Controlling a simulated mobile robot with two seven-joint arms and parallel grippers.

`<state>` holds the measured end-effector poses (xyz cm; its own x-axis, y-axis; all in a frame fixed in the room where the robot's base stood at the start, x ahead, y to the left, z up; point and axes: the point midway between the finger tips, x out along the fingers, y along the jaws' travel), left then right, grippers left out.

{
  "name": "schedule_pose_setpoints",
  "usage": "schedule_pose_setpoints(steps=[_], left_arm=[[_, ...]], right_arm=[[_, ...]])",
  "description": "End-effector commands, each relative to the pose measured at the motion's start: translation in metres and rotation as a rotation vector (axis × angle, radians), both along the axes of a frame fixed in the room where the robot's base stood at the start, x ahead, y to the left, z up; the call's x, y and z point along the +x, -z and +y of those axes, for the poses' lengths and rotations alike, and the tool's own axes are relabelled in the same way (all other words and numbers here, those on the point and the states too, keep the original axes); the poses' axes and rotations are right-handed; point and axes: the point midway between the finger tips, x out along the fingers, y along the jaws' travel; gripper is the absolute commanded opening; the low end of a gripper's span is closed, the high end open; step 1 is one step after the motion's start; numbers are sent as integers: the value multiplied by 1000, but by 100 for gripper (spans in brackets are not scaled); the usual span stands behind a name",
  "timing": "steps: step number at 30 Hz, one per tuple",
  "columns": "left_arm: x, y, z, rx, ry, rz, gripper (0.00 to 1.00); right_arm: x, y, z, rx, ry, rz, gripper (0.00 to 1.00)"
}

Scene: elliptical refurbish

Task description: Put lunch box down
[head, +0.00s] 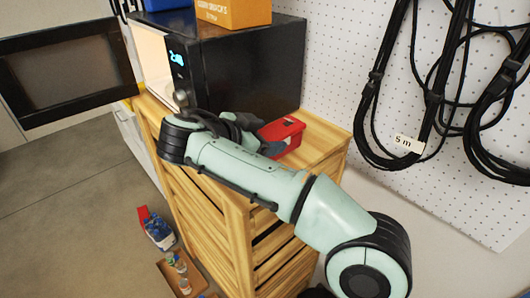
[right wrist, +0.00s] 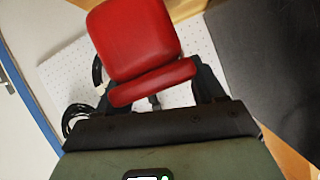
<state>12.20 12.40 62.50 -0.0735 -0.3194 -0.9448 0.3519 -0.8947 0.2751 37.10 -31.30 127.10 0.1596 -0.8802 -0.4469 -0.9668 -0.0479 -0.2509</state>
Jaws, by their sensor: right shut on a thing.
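The lunch box (head: 286,133) is red and shows beside the black microwave, over the right part of the wooden cabinet top. My right gripper (head: 262,139) reaches it from the left and is shut on it. In the right wrist view the red lunch box (right wrist: 137,38) fills the space between the fingers (right wrist: 153,88). My arm hides part of the box in the head view. I cannot tell whether its underside touches the wood. My left gripper is not in view.
The microwave (head: 255,70) has its door (head: 62,75) swung open to the left. Blue and orange boxes (head: 232,12) sit on top of it. A bare strip of cabinet top (head: 325,140) lies to the right. Black cables (head: 375,90) hang on the pegboard. Bottles (head: 158,232) stand low down at left.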

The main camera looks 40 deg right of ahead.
Motion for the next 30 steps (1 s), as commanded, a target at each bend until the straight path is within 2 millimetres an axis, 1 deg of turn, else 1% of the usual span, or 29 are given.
schedule_pose_setpoints(steps=[3,7,9,16,22,23,24,25,30], left_arm=[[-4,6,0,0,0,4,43],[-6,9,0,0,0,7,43],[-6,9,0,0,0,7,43],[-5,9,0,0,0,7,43],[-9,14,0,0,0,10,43],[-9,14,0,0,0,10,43],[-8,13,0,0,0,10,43],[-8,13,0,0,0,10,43],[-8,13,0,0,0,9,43]], right_arm=[[0,20,-1,-3,0,4,20],[0,35,-1,-3,2,2,20],[0,38,-1,-2,1,1,20],[0,37,0,-2,1,0,20],[0,42,0,-2,1,0,20],[0,42,0,-1,0,2,75],[0,42,0,-1,0,2,88],[0,42,0,-1,0,2,94],[0,41,0,-1,0,2,94]])
